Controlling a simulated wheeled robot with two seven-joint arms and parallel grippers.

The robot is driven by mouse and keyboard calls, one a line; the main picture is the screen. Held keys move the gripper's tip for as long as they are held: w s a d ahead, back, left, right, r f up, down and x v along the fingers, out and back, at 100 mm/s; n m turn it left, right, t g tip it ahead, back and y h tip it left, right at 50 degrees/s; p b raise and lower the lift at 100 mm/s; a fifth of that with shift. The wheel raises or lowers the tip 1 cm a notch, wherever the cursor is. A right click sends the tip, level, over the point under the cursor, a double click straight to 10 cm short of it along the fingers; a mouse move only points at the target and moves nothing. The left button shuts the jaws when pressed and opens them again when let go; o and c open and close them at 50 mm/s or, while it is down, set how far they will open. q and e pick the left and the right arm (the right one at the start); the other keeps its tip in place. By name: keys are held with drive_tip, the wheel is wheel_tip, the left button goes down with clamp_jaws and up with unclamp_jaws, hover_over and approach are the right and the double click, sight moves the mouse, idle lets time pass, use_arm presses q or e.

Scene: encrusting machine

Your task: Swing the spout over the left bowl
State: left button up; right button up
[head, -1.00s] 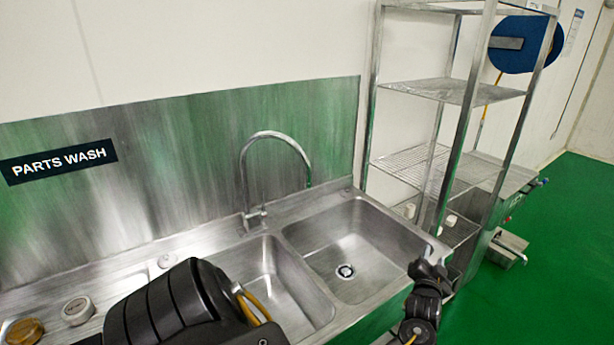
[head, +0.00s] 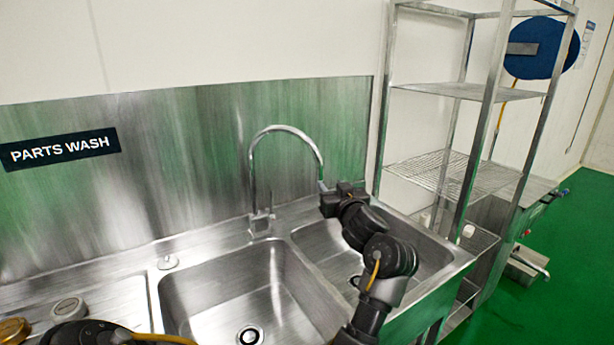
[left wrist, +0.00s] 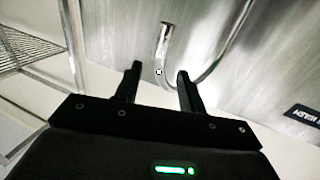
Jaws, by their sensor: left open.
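The curved steel spout (head: 287,128) rises from its base behind the sink. Its outlet end hangs over the back left part of the right bowl (head: 425,250). The left bowl (head: 190,290) is empty, with its drain showing. My left gripper (head: 328,191) is open at the outlet end of the spout. In the left wrist view, which is upside down, the two fingers (left wrist: 159,71) appear on either side of the spout's hanging leg (left wrist: 163,45). I cannot tell whether they touch it. My right gripper is not in view.
A steel shelf rack (head: 470,90) stands close to the right of the sink. A backsplash (head: 190,150) with a PARTS WASH sign (head: 60,148) is behind. Round items (head: 70,307) sit on the left drainboard. The air above the left bowl is mostly clear.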

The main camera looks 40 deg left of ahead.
sight(321, 173)
use_arm(q)
drive_tip(key=p+x, duration=0.2)
drive_tip(key=x, duration=0.8)
drive_tip(key=shift+w+a, duration=0.1)
drive_tip(key=shift+a, duration=0.35)
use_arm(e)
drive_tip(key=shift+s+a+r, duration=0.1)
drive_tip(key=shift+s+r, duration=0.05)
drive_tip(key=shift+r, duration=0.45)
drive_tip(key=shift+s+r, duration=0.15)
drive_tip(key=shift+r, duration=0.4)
use_arm(q)
drive_tip(key=shift+c, duration=0.4)
clamp_jaws()
drive_tip(key=shift+d, duration=0.1)
